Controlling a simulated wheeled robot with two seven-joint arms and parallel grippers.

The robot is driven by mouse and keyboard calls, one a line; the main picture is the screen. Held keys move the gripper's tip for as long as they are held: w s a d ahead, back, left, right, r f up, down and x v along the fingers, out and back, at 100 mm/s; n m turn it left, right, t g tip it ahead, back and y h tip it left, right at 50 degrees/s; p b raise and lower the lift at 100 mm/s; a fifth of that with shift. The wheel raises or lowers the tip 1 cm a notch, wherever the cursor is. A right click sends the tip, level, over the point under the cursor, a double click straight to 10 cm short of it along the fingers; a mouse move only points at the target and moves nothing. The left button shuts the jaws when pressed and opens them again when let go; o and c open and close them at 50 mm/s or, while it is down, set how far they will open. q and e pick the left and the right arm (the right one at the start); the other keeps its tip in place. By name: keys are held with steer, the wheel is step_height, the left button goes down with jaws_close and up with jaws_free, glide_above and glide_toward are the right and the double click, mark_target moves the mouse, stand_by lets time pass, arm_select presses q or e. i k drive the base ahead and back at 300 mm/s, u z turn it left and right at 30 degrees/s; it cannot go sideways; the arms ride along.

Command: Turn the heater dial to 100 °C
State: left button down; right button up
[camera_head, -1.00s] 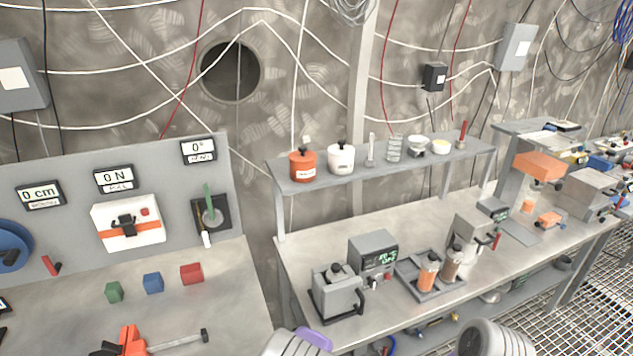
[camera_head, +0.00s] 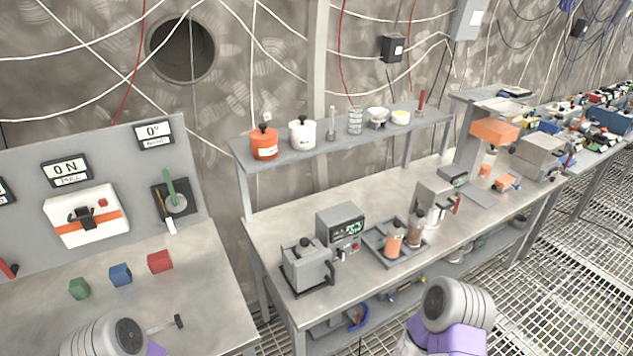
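The heater appears to be the grey box with a green lit display (camera_head: 341,227) in the middle of the right bench. Its display figures are too small to read surely. Small controls, one of them red, sit below the display, and I cannot tell clearly which is the dial. A grey lidded vessel with a dark handle (camera_head: 307,266) stands just in front and to the left of it. Neither gripper shows. Only rounded grey and purple links of my arms show at the bottom edge, apart from the heater in the picture.
A tray (camera_head: 378,240) with two orange-brown bottles sits right of the heater. The left bench holds green, blue and red cubes (camera_head: 160,261). A gap separates the benches.

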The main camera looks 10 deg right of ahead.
mark_target(342, 255)
steer(key=z, duration=0.05)
steer(key=k, duration=0.45)
steer(key=u, duration=0.25)
steer(key=i, duration=0.95)
steer(key=z, duration=2.5)
steer(key=i, duration=2.05)
steer(key=u, duration=1.7)
